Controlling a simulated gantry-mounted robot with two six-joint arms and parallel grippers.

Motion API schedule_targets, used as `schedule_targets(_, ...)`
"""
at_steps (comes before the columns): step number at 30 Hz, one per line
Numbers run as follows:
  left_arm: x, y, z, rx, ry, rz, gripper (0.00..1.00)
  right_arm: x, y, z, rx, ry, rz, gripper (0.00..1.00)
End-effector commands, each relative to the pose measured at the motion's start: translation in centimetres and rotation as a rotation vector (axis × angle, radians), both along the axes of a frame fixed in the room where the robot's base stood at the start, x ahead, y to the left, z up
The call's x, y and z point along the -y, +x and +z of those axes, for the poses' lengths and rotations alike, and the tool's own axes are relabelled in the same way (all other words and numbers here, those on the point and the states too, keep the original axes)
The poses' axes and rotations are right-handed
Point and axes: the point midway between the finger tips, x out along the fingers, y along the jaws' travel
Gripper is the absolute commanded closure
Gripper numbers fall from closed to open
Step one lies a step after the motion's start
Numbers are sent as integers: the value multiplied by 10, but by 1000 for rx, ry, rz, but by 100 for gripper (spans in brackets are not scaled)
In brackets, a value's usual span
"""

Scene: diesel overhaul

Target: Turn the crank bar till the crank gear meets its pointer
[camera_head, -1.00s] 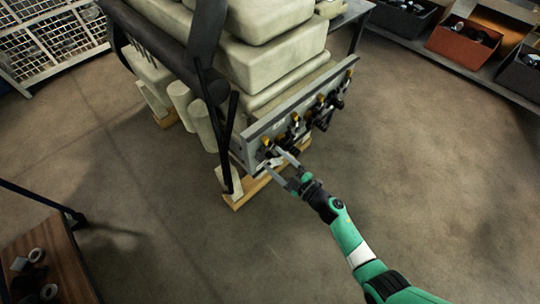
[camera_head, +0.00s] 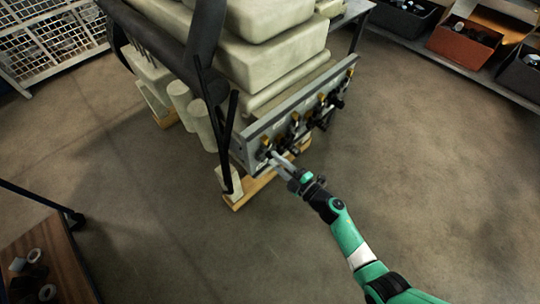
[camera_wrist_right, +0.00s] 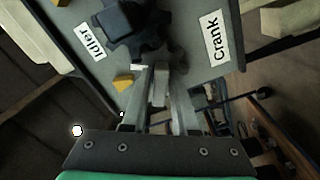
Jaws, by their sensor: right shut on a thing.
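The engine's front plate (camera_head: 255,138) carries several dark gears and yellow pointers. In the right wrist view, a dark toothed gear (camera_wrist_right: 150,42) sits between the labels "Idler" (camera_wrist_right: 90,42) and "Crank" (camera_wrist_right: 213,38). A yellow pointer (camera_wrist_right: 123,82) is left of the fingers. My right gripper (camera_head: 276,160) is at the plate's lower left end. Its fingers (camera_wrist_right: 160,95) are shut on a short pale grey bar, seemingly the crank bar (camera_wrist_right: 160,82), just below the dark gear. The fingers hide part of the bar, and I cannot tell which tooth faces the pointer. My left gripper is not in view.
The pale engine block (camera_head: 270,60) stands on wooden supports (camera_head: 240,199). A dark stand post (camera_head: 206,100) rises at its left corner. A wooden bench (camera_head: 65,265) with rings is at lower left; bins (camera_head: 463,42) line the upper right. The floor between is clear.

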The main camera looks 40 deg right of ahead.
Motion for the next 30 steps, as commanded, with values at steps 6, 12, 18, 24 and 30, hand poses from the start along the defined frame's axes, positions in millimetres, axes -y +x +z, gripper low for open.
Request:
schedule_targets(6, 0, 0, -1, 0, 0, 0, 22, 0, 0, -1, 1, -18, 0, 100)
schedule_targets(12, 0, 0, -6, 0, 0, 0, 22, 0, 0, -1, 32, -254, 1, 100)
schedule_targets(18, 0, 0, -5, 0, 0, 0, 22, 0, 0, 0, 32, -257, 1, 100)
schedule_targets(24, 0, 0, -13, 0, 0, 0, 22, 0, 0, -2, 60, -480, 0, 100)
schedule_targets(30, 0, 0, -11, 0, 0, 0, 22, 0, 0, 0, 59, -478, 1, 39)
